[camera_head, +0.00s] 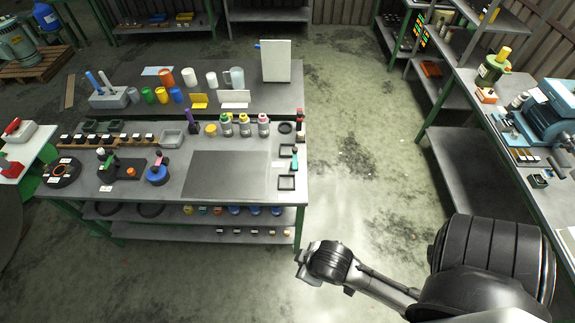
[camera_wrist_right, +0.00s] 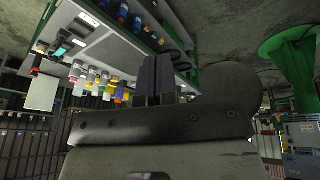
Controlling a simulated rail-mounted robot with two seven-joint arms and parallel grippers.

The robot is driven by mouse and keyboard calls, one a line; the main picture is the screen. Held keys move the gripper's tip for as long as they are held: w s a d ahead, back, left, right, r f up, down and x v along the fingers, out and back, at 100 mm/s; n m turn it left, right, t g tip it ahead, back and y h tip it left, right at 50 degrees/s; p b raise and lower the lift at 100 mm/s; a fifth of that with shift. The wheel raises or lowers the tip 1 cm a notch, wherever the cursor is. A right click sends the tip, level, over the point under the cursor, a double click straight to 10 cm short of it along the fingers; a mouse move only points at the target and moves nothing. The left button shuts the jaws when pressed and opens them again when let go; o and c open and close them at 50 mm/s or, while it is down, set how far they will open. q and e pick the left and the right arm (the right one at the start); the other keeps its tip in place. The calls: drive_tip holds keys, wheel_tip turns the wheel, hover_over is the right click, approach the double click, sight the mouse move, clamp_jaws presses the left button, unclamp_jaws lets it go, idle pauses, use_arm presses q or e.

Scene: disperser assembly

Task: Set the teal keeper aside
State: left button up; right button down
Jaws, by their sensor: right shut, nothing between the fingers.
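A small teal piece (camera_head: 295,161), which looks like the teal keeper, lies near the right edge of the workbench, between two black square frames (camera_head: 287,182). It also shows as a small teal strip (camera_wrist_right: 62,50) at the upper left of the right wrist view. My right gripper (camera_head: 301,267) is off the bench, in front of its right front corner, well apart from the keeper. In the right wrist view its dark fingers (camera_wrist_right: 157,78) are together with nothing between them. My left gripper is in neither view.
A bare dark grey mat (camera_head: 225,175) covers the bench's middle front. Bottles (camera_head: 245,125) and a red-topped dark bottle (camera_head: 300,120) stand behind it. A blue-based fixture (camera_head: 157,174) stands left. A second bench with a blue machine (camera_head: 548,115) is at right; open floor lies between.

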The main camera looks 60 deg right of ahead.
drive_tip(key=w+d+f+m+h+b, duration=0.3)
drive_tip(key=w+d+f+h+b, duration=0.2)
drive_tip(key=w+d+f+b, duration=0.55)
drive_tip(key=m+g+h+b, duration=0.4)
drive_tip(key=m+b, duration=0.7)
drive_tip(key=b, duration=1.1)
approach(295, 164)
drive_tip(key=w+a+g+y, duration=0.1)
drive_tip(key=a, duration=0.1)
drive_tip(key=w+r+g+y+b, duration=0.1)
drive_tip(key=w+r+b, duration=0.1)
drive_tip(key=w+b, duration=0.4)
drive_tip(key=b, duration=0.3)
drive_tip(key=shift+w+a+r+y, duration=0.3)
drive_tip(key=shift+w+a+r, duration=0.05)
drive_tip(key=shift+w+a, duration=0.05)
drive_tip(key=s+d+f+b, duration=0.3)
drive_tip(key=s+d+f, duration=0.2)
drive_tip(key=d+f, duration=0.2)
drive_tip(key=shift+s+d+f, duration=0.25)
drive_tip(key=shift+d+f, duration=0.15)
drive_tip(key=shift+f, duration=0.15)
